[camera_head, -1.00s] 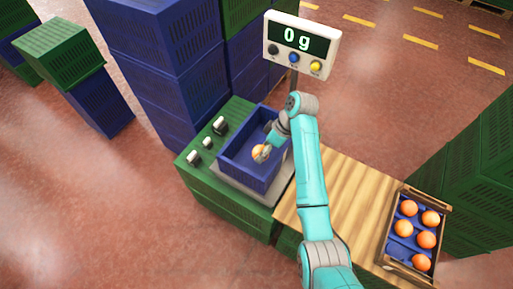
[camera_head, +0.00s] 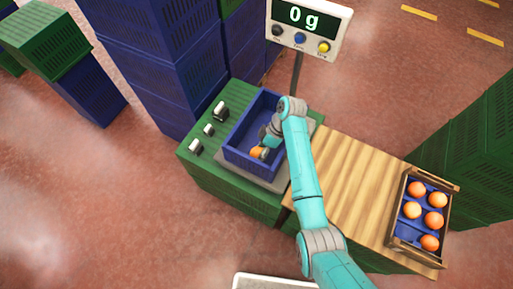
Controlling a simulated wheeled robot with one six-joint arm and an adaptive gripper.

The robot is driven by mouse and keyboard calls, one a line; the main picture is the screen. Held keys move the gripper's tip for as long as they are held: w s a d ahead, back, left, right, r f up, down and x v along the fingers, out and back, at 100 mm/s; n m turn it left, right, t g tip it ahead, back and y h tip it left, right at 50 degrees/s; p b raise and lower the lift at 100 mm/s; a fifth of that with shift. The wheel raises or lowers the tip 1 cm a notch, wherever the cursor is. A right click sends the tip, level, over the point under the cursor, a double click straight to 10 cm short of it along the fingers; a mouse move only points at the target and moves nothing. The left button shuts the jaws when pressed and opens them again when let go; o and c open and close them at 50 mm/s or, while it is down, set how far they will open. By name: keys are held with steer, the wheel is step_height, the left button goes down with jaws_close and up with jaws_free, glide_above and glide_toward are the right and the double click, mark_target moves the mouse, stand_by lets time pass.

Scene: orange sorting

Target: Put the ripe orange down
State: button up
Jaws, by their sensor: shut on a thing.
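The orange (camera_head: 256,153) is in my gripper (camera_head: 262,152), inside or just over the open blue crate (camera_head: 242,165). My gripper is shut on the orange, and its fingers partly cover it. I cannot tell whether the orange touches the crate floor. The blue crate sits on the grey plate of a scale (camera_head: 262,181). The scale's display (camera_head: 297,15) reads 0 g.
The scale stands on green crates (camera_head: 235,200) with small weights (camera_head: 208,130) at the left. A wooden table (camera_head: 345,190) lies to the right, carrying a wooden box (camera_head: 398,240) of several oranges. Stacked blue crates (camera_head: 165,80) rise behind on the left.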

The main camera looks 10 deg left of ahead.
steer(key=shift+f, duration=0.25)
steer(key=o, duration=0.9)
steer(key=shift+f, duration=0.1)
